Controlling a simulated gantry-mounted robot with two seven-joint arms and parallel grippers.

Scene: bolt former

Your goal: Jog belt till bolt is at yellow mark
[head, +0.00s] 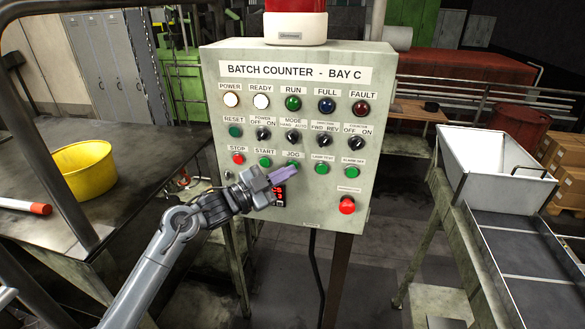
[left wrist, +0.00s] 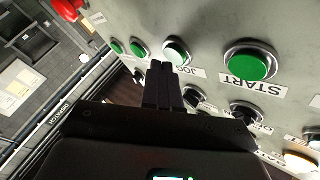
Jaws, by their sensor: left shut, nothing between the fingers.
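The grey batch counter panel (head: 215,110) faces me. The green START button (head: 264,162) is just left of JOG. A dark belt-like surface (head: 520,250) runs at the right. I make out no bolt and no yellow mark. My right gripper is out of view.
A red STOP button (head: 238,158) and a larger red button (head: 347,205) flank the gripper. A small red display (head: 280,190) is partly hidden by my gripper. A white hopper (head: 485,165) stands right; a yellow bowl (head: 88,170) sits on the left table.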

